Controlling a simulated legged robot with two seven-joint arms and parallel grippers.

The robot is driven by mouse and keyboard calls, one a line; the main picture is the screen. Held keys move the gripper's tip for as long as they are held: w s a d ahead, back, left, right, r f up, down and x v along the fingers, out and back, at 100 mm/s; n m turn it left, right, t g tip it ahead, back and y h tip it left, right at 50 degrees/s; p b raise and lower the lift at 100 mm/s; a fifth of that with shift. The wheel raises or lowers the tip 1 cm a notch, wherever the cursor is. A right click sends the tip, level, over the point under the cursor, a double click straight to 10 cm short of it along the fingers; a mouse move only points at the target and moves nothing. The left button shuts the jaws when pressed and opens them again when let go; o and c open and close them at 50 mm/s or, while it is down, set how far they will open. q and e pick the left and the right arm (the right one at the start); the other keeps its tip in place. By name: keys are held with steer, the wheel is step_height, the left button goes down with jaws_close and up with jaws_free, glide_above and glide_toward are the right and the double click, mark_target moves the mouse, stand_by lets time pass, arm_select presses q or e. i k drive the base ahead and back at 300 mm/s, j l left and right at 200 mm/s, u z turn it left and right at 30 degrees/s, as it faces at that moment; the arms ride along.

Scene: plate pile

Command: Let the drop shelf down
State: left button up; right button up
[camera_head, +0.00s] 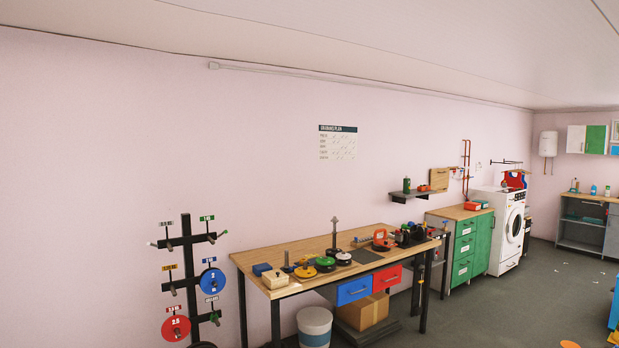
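Neither of my grippers shows in the head view. I cannot tell for certain which thing is the drop shelf. A small wooden panel (439,180) stands upright against the pink wall, above the green cabinet. A dark wall shelf (408,196) juts out level to its left, with a green bottle (406,185) and a small orange thing (424,188) on it. Any hinge or catch on the panel is too small to make out.
A wooden workbench (312,244) bears weight plates and tools. A green cabinet (481,245) and washing machine (510,235) stand right. The grey floor (500,315) is mostly clear.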

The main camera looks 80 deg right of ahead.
mark_target(439, 177)
steer(key=z, duration=3.6)
steer(key=i+l+z, duration=0.15)
steer(key=i, duration=0.8)
steer(key=i+l+z, duration=0.15)
steer(key=i, duration=0.85)
steer(key=i+j, duration=0.1)
steer(key=i, duration=0.9)
steer(key=i+j, duration=0.15)
steer(key=i, duration=0.85)
steer(key=i+j, duration=0.1)
steer(key=i, duration=0.95)
steer(key=i+z, duration=0.1)
steer(key=i, duration=0.6)
steer(key=i+z, duration=0.1)
steer(key=i, duration=0.6)
steer(key=i+j+z, duration=0.1)
steer(key=i, duration=0.6)
steer(key=i+j+z, duration=0.1)
steer(key=i, duration=0.6)
steer(key=i+j, duration=0.1)
steer(key=i, duration=1.8)
steer(key=i+u, duration=0.45)
steer(key=i+l+u, duration=0.1)
steer(key=i+u, duration=0.3)
